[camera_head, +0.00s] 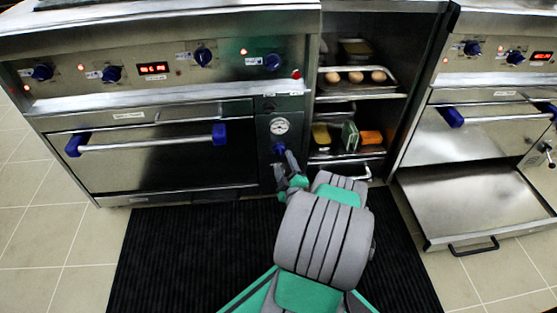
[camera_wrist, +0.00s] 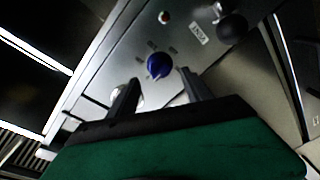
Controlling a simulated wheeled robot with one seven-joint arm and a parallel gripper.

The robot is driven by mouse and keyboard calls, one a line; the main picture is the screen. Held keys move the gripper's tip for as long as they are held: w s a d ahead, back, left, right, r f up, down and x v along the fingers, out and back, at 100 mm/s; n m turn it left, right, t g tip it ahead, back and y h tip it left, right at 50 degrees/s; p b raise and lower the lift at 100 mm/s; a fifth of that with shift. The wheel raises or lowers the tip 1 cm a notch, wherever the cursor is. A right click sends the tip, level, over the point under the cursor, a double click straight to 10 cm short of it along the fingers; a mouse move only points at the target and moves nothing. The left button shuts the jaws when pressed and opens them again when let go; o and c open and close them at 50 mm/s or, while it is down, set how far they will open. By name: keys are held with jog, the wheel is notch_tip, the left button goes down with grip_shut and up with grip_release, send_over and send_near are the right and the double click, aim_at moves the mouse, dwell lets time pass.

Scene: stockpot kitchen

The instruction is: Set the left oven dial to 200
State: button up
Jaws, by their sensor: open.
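The left oven (camera_head: 150,150) has a narrow side panel with a round white gauge (camera_head: 280,126) and a blue dial (camera_head: 279,148) below it. My gripper (camera_head: 285,163) is just in front of and below this dial. In the wrist view the blue dial (camera_wrist: 159,65) sits between and slightly beyond the tips of my open gripper (camera_wrist: 158,78). The fingers look apart from it, with nothing held. The gauge is partly hidden behind one finger in the wrist view.
Several blue knobs and a red display (camera_head: 153,68) are on the upper panel. The oven door handle (camera_head: 150,143) is left of my gripper. Open shelves with eggs (camera_head: 356,77) stand to the right. A black mat (camera_head: 180,260) covers the floor.

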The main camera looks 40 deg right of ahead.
aim_at(281, 155)
jog(key=x, duration=0.4)
jog(key=shift+w+d+b, duration=0.15)
jog(key=shift+w+b, duration=0.05)
jog(key=shift+b, duration=0.1)
jog(key=shift+c, duration=0.5)
grip_shut()
